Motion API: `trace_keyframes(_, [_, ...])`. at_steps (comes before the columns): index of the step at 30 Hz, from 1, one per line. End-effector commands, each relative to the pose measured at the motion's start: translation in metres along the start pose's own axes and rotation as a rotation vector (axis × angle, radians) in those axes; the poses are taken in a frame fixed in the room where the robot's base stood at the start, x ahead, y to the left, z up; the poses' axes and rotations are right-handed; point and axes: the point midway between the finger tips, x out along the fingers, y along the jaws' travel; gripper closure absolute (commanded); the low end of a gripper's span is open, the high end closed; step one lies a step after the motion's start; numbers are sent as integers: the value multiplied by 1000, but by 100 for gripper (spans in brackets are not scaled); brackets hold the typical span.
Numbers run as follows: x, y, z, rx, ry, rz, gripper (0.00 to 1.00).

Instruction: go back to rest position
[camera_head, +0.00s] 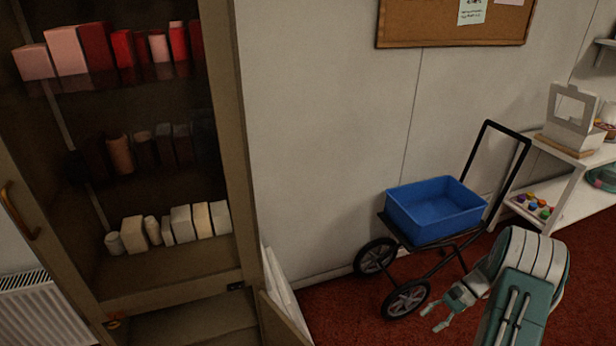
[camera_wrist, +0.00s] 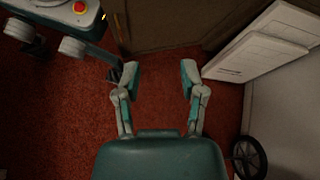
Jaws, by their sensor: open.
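My gripper (camera_head: 436,319) is at the lower right of the head view, in front of a wheeled cart and above the red carpet. In the wrist view my gripper (camera_wrist: 160,78) has its two fingers spread wide apart with nothing between them. Below the fingers the wrist view shows red carpet (camera_wrist: 160,104) and the base of a brown cabinet. My arm reaches in from the lower right of the head view.
A black cart (camera_head: 476,165) with a blue bin (camera_head: 436,218) stands by the wall. An open cabinet (camera_head: 246,150) with items on its shelves is at left. White panels (camera_wrist: 262,57) lean beside it. A white shelf unit (camera_head: 560,205) stands at right.

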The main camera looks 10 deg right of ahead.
Motion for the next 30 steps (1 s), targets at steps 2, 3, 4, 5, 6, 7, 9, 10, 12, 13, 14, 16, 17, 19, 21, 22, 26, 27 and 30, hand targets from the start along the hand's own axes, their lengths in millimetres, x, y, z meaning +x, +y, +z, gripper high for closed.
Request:
trace_keyframes(2, [-12,-18,26,-52,55,41,48])
trace_keyframes(3, [-16,-25,38,-76,81,61,48])
trace_keyframes(4, [-20,-30,48,-95,101,76,48])
trace_keyframes(5, [-22,-35,57,-113,119,89,48])
trace_keyframes(6, [-26,-41,70,-139,145,108,48])
trace_keyframes(7, [-28,-46,79,-158,165,122,48])
trace_keyframes(9, [-33,-55,102,-204,210,152,48])
trace_keyframes(10, [-35,-59,112,-224,230,166,48])
trace_keyframes(12, [-38,-67,136,-270,274,193,48])
trace_keyframes(13, [-39,-70,145,-290,294,205,48])
trace_keyframes(14, [-40,-72,156,-310,312,218,48])
trace_keyframes(16, [-41,-78,179,-359,357,243,48])
trace_keyframes(17, [-42,-79,188,-379,376,254,48])
trace_keyframes(19, [-42,-82,211,-430,422,277,48])
trace_keyframes(21, [-41,-84,234,-481,466,299,48])
trace_keyframes(22, [-41,-84,243,-503,484,308,48])
trace_keyframes(26, [-37,-83,282,-599,566,344,48])
trace_keyframes(27, [-36,-82,294,-630,593,354,48])
trace_keyframes(30, [-32,-77,322,-705,655,375,48])
